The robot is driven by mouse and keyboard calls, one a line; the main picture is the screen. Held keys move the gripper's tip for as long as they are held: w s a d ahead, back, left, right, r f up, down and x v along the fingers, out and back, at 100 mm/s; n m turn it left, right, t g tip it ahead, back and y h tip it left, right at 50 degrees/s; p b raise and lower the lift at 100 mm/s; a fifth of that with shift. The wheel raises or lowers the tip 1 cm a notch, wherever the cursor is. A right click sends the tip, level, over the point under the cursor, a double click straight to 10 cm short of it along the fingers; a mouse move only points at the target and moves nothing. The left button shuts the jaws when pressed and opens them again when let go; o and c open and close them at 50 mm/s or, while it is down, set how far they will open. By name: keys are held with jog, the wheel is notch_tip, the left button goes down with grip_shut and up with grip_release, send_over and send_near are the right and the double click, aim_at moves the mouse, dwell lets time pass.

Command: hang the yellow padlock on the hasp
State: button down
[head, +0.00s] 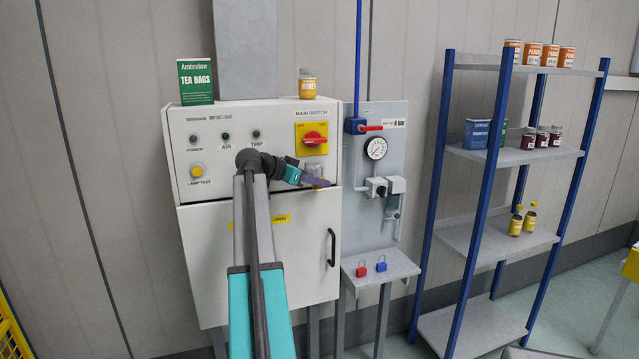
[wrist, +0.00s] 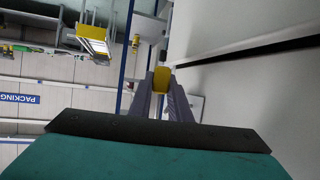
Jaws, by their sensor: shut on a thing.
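The yellow padlock (wrist: 162,76) shows in the wrist view as a small yellow block between the fingertips of my gripper (wrist: 162,86), which is shut on it. Its shackle is not clear. In the head view my gripper (head: 322,183) reaches right across the upper front of the white cabinet (head: 190,240), just below the yellow main switch plate (head: 301,140) with its red knob (head: 314,138). The padlock cannot be made out there. A small grey fitting beneath the switch, partly behind my gripper, may be the hasp; I cannot tell whether the padlock touches it.
A grey panel right of the cabinet carries a gauge (head: 376,148) and a red-handled valve (head: 369,128). Below it, a small shelf (head: 395,267) holds a red padlock (head: 361,270) and a blue padlock (head: 381,265). A tea box (head: 196,82) and honey jar (head: 307,84) stand on the cabinet.

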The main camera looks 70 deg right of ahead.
jog(key=shift+w+d+f, duration=0.35)
jog(key=shift+w+d, duration=0.35)
jog(key=shift+d, duration=0.05)
jog(key=shift+w+d+f+b, duration=0.1)
jog(key=shift+w+f+b, duration=0.15)
jog(key=shift+b, duration=0.5)
jog(key=c, duration=1.6)
grip_release()
jog(key=shift+o, duration=0.2)
jog(key=s+b+v, duration=0.1)
jog(key=b+v, duration=0.2)
jog(key=v, duration=1.1)
jog(key=shift+r, duration=0.35)
